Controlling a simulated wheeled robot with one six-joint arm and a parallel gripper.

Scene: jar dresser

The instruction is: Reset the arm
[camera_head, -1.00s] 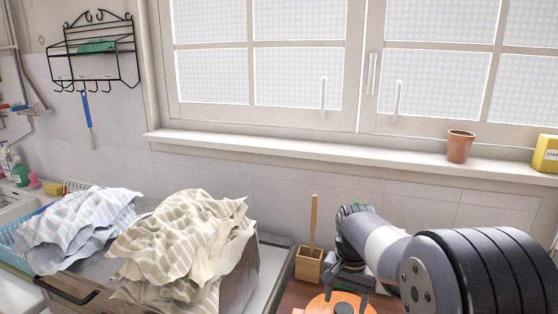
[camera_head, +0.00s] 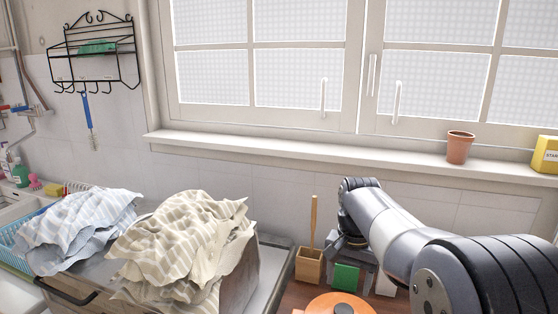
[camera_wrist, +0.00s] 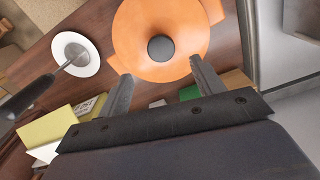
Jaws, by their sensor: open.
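My gripper (camera_head: 352,254) hangs at the end of my arm, behind the orange pot (camera_head: 325,306) at the bottom of the head view. In the wrist view my gripper (camera_wrist: 160,85) has its two grey fingers wide apart with nothing between them. The orange pot (camera_wrist: 140,25) with its dark round knob (camera_wrist: 161,48) lies beyond the fingertips, apart from them as far as I can tell. The head view cuts off the front of the pot.
A green box (camera_head: 345,277) and a wooden holder (camera_head: 309,268) stand near my gripper. Cloths (camera_head: 190,240) are heaped at left. A terracotta pot (camera_head: 459,147) and a yellow box (camera_head: 545,154) sit on the sill. A white saucer (camera_wrist: 90,62) lies beside the orange pot.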

